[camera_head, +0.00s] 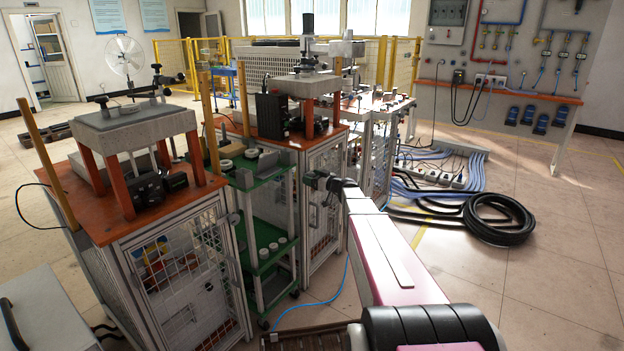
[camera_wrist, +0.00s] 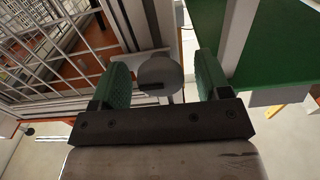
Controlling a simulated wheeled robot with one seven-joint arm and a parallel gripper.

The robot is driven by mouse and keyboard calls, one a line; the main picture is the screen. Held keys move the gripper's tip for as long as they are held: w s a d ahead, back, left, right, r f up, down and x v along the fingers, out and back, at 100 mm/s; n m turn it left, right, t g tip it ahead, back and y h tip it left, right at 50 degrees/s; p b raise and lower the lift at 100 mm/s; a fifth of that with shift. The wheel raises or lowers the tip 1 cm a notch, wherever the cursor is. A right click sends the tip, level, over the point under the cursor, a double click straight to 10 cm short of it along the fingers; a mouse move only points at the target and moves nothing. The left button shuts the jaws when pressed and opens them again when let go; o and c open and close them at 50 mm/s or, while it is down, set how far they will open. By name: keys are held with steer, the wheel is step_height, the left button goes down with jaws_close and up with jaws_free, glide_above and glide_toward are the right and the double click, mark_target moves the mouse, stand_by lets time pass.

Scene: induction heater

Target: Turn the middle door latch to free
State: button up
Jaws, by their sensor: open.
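The middle cabinet's mesh door (camera_head: 322,215) faces the aisle, and its wire mesh also fills the left of the wrist view (camera_wrist: 60,50). A round grey latch knob (camera_wrist: 158,76) with a dark slot shows in the wrist view beside the door frame. My gripper (camera_wrist: 162,64) is open, with one green finger pad on each side of the knob and a gap to both. I cannot tell how deep the knob lies between the pads. In the head view my gripper (camera_head: 317,181) is at the middle door and hides the latch.
A green shelf cart (camera_head: 262,180) stands left of the middle cabinet; its green surface is close to the right finger in the wrist view (camera_wrist: 280,45). The left cabinet (camera_head: 185,280) stands nearer. A blue cable (camera_head: 318,303) and a black hose coil (camera_head: 498,218) lie on the floor.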

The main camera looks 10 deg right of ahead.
steer(key=shift+a, duration=0.1)
steer(key=c, duration=0.9)
steer(key=shift+m, duration=0.3)
steer(key=m, duration=1.3)
steer(key=shift+m, duration=2.1)
